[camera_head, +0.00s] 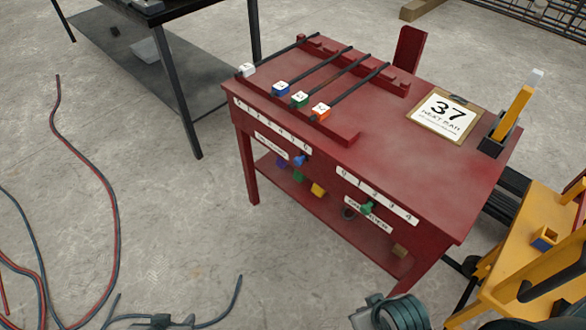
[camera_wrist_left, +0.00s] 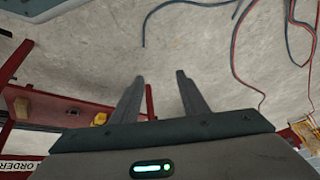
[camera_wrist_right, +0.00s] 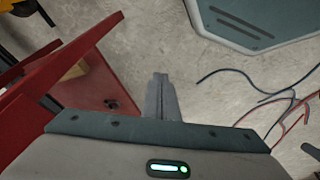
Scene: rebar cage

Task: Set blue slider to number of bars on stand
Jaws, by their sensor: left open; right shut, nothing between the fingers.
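The blue slider (camera_head: 299,160) is on the front of the red table (camera_head: 440,190), below the right end of the left number scale (camera_head: 272,124). I cannot read its exact number. Several dark bars (camera_head: 325,72) lie side by side on the red stand (camera_head: 335,128) on the tabletop, with white, blue, green and orange tags at their near ends. My left gripper (camera_wrist_left: 160,95) is open and empty above the floor; its tip shows only partly at the bottom of the head view (camera_head: 174,322). My right gripper (camera_wrist_right: 160,92) is shut and empty, beside the table.
A green slider (camera_head: 367,208) sits below the right scale (camera_head: 376,194). Coloured pieces (camera_head: 318,190) lie on the lower shelf. A yellow structure (camera_head: 535,250) stands at right, a dark bench (camera_head: 175,60) at upper left. Cables (camera_head: 110,200) lie on the floor.

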